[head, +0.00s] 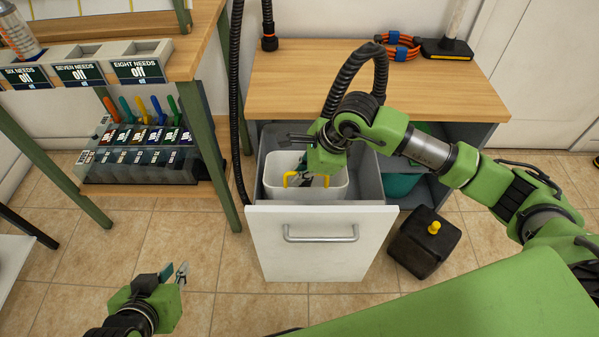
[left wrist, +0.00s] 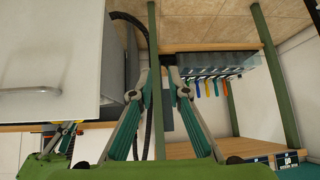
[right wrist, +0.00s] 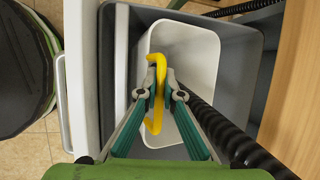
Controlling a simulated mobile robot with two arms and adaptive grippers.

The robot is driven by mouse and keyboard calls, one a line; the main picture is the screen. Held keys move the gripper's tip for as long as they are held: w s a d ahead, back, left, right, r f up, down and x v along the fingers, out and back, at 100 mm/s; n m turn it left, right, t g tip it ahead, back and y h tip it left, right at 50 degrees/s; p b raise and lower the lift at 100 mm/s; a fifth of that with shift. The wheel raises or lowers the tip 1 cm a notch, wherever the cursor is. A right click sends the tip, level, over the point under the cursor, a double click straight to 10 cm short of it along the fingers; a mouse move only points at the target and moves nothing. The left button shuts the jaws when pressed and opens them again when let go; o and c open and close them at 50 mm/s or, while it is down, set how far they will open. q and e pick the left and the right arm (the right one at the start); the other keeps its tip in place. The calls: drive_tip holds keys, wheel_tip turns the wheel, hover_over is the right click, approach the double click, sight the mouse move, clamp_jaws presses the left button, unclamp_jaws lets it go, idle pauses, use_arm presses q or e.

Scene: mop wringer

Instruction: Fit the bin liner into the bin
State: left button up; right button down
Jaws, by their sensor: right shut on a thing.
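The bin liner (head: 275,190) is a white, open, rectangular tub with a yellow handle (head: 289,180). It sits within the walls of the grey bin (head: 369,178), behind a white pull-out front; I cannot tell whether its base rests on the bottom. The empty liner (right wrist: 205,48) also shows in the right wrist view. My right gripper (head: 322,178) is over the liner, shut on the yellow handle (right wrist: 154,112). My left gripper (head: 175,272) is open and empty, low at the front left, well away from the bin.
A wooden-topped cabinet (head: 430,85) stands behind the pulled-out bin, with orange cable (head: 399,48) on it. A black block with a yellow knob (head: 424,245) is on the floor to the right. A green-legged bench (head: 212,160) stands left. The tiled floor before the bench is clear.

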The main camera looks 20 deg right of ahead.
drive_tip(key=shift+f, duration=0.35)
drive_tip(key=shift+f+b, duration=0.35)
drive_tip(key=shift+b, duration=0.2)
use_arm(q)
drive_tip(key=w+d+r+t+h, duration=0.1)
drive_tip(key=w+d+r+t, duration=0.1)
drive_tip(key=w+r+t, duration=0.2)
drive_tip(key=w+d+r+t+h+b, duration=0.1)
drive_tip(key=w+d+r+t, duration=0.1)
drive_tip(key=r, duration=0.6)
drive_tip(key=shift+w+r+t+b, duration=0.3)
drive_tip(key=shift+w+t, duration=0.6)
drive_tip(key=shift+w, duration=0.35)
use_arm(e)
drive_tip(key=shift+f, duration=0.9)
drive_tip(key=c, duration=2.1)
unclamp_jaws()
drive_tip(key=shift+c, duration=0.2)
use_arm(q)
drive_tip(key=shift+w+a, duration=0.1)
